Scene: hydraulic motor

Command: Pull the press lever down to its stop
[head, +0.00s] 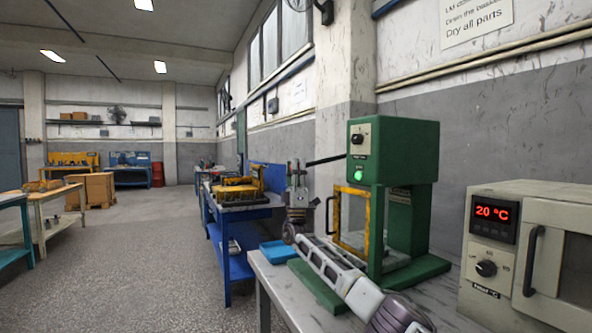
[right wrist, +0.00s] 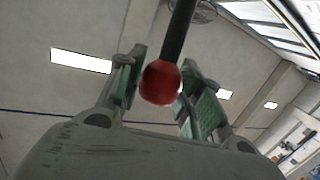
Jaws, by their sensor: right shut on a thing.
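The green press (head: 408,150) stands on the near table, with a green lamp lit on its head. Its black lever (head: 326,160) sticks out to the left from the head, close to level and slightly lower at its outer end. My right gripper (head: 296,168) is at the outer end of the lever, pointing up. In the right wrist view the lever rod (right wrist: 178,35) ends in a red ball knob (right wrist: 160,83), which sits between my two fingers; the gripper is shut on it. My left gripper is not in view.
A yellow-framed guard (head: 364,204) with a black handle is on the press front. A blue tray (head: 278,251) lies left of the press base. An oven (head: 535,255) reading 20 °C stands at right. A blue workbench (head: 240,213) is behind; floor at left is open.

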